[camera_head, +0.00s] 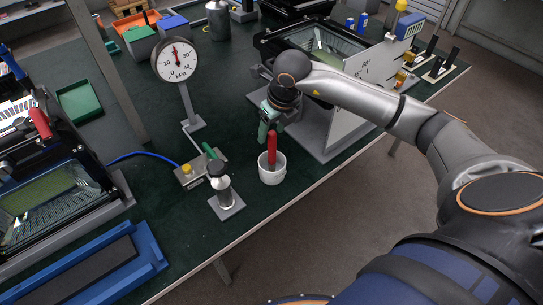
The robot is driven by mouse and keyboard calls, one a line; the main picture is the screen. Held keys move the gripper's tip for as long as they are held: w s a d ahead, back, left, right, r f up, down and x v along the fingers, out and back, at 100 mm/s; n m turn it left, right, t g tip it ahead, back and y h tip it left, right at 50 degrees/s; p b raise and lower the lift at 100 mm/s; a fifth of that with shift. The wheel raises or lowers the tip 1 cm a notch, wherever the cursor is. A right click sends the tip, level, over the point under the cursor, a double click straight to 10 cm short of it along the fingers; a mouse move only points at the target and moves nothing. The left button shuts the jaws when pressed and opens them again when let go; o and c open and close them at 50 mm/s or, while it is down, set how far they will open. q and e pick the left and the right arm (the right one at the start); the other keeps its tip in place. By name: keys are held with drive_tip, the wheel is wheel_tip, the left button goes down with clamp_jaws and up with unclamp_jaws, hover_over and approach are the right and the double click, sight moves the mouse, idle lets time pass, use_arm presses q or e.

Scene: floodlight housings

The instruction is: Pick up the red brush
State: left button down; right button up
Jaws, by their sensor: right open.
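The red brush (271,150) stands upright in a white cup (272,174) near the table's front edge. Its red handle shows above the rim; its lower end is hidden in the cup. My right gripper (269,129) is open and points down right above the cup, with its fingers at the top of the red handle. I cannot tell whether they touch it. My left gripper is not in view.
A round gauge (176,60) rises behind. A grey fixture (335,125) stands to the right. A blue tray (147,255) lies front left.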

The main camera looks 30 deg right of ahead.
sight(270, 143)
drive_tip(key=x, duration=0.3)
drive_tip(key=p+x, duration=0.1)
drive_tip(key=x, duration=0.1)
drive_tip(key=shift+s+f, duration=0.3)
drive_tip(key=shift+f, duration=0.15)
drive_tip(key=shift+c, duration=0.2)
clamp_jaws()
